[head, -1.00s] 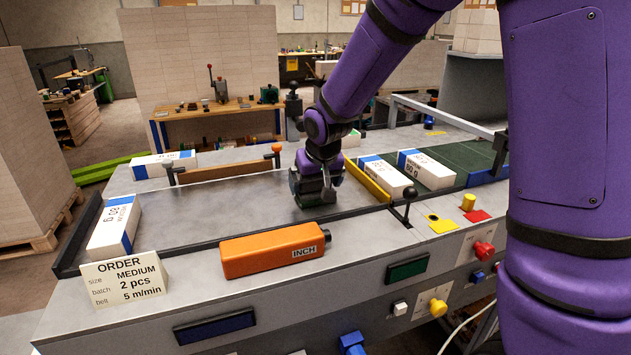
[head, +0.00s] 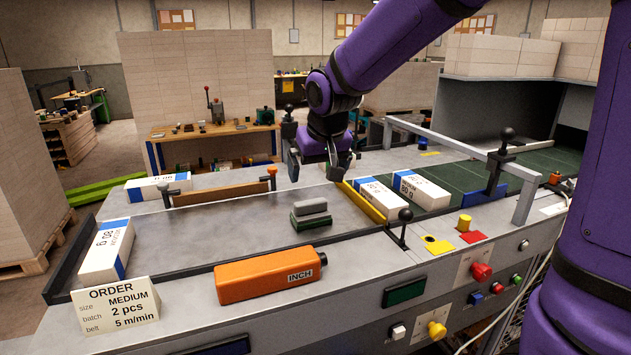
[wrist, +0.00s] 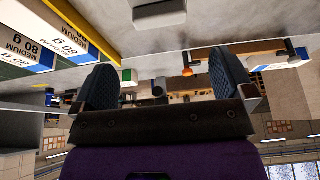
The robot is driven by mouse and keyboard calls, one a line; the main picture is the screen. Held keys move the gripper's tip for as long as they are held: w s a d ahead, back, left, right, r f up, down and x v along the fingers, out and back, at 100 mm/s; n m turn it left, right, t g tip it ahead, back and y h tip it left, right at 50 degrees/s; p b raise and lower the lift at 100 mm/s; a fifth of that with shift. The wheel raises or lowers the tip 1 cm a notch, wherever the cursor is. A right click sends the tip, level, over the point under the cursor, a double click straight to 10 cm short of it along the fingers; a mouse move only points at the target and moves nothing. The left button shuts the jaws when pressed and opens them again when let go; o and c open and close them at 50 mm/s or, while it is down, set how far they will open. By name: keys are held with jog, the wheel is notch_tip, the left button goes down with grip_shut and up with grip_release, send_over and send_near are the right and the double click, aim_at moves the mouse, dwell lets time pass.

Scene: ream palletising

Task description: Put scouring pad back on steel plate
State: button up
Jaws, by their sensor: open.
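The scouring pad (head: 311,215), a green pad with a grey block on top, lies flat on the steel plate (head: 225,215), right of its middle. The plate is the grey bare surface edged by black rails. My gripper (head: 320,168) is open and empty, raised above and behind the pad, apart from it. In the wrist view, the open fingers (wrist: 165,82) have nothing between them. A grey block, probably the pad's top (wrist: 158,13), shows at the upper edge of that view; its green part is hidden there.
An orange INCH block (head: 268,277) and an order card (head: 116,305) stand at the front. Paper reams lie at the plate's left (head: 108,252), behind it (head: 160,188), and by the yellow bar (head: 364,203) at right. Black-knobbed levers (head: 404,216) rise nearby. Most of the plate is clear.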

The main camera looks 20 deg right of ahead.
jog(key=s+d+r, duration=0.2)
jog(key=s, duration=0.7)
jog(key=s+d+r, duration=0.2)
jog(key=s, duration=0.6)
jog(key=s+d+r, duration=0.2)
jog(key=s+d, duration=0.1)
jog(key=s, duration=0.6)
jog(key=shift+s+t, duration=0.3)
